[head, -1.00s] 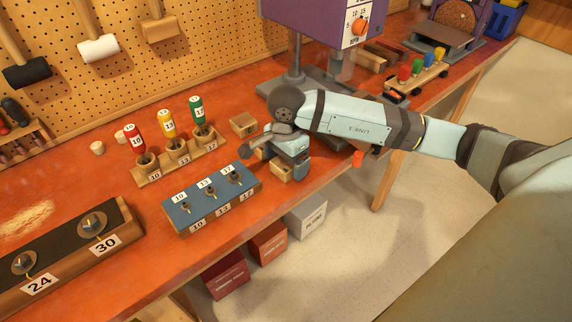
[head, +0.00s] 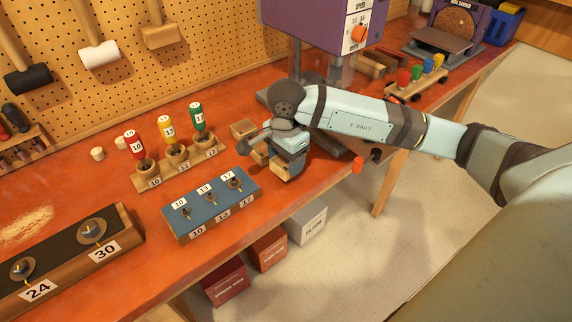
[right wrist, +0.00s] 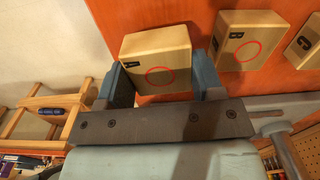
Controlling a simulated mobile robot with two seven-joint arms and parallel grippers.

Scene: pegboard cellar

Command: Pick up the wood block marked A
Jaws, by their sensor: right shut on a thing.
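The wood block marked A (right wrist: 157,62) sits between the two fingers of my right gripper (right wrist: 163,78) in the right wrist view, its lettered face with a red ring showing. In the head view my right gripper (head: 287,156) points down and is shut on this block (head: 280,170), near the front edge of the bench. The head view shows only the block's lower part under the fingers. I cannot tell clearly whether it is clear of the bench top. My left gripper is not in view.
Blocks marked B (right wrist: 246,42) and C (right wrist: 307,42) stand beside it. A purple machine (head: 318,25) stands behind on the orange bench (head: 75,190).

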